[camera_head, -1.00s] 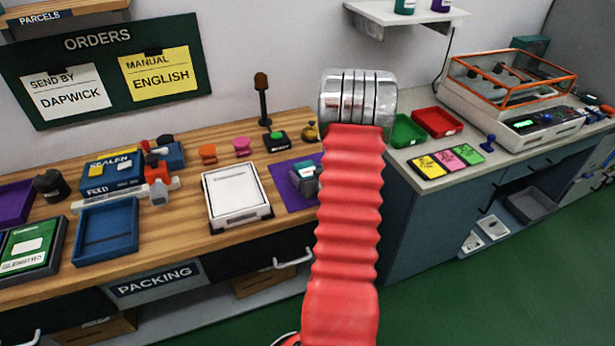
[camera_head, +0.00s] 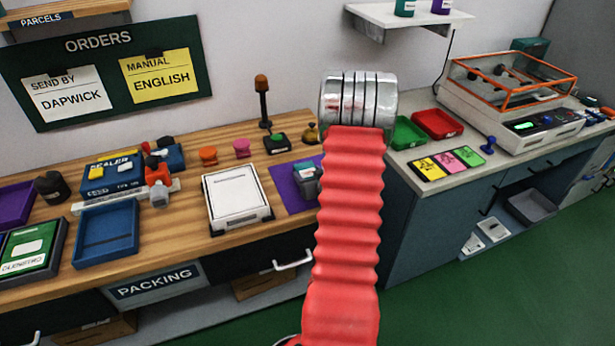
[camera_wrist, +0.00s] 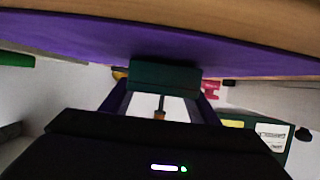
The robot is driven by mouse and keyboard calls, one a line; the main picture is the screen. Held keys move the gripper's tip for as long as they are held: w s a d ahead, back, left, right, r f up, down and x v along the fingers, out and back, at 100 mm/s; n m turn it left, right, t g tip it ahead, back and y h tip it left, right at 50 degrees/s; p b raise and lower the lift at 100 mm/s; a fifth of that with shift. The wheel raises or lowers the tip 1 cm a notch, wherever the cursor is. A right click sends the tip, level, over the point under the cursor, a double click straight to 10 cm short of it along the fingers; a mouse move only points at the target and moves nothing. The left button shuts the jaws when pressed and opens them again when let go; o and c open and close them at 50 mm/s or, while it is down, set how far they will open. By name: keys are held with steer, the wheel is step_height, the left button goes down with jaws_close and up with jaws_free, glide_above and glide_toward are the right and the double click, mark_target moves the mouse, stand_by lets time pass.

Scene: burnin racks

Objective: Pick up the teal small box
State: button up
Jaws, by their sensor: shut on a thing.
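A teal small box (camera_wrist: 165,75) is between the fingers of my gripper (camera_wrist: 160,100) in the wrist view, and the gripper is shut on it. The box is close to the purple mat (camera_wrist: 150,38); I cannot tell whether they touch.
A white scale (camera_head: 237,197) stands left of the mat, with a blue tray (camera_head: 106,234) further left. A bell (camera_head: 310,134) and a green button (camera_head: 277,142) are behind the mat. Green (camera_head: 407,133) and red (camera_head: 437,124) trays are on the right counter.

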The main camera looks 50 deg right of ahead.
mark_target(308, 173)
step_height(308, 173, up, 10)
steer(key=shift+f, duration=0.2)
stand_by(0.3)
steer(key=shift+w+a, duration=0.1)
stand_by(0.3)
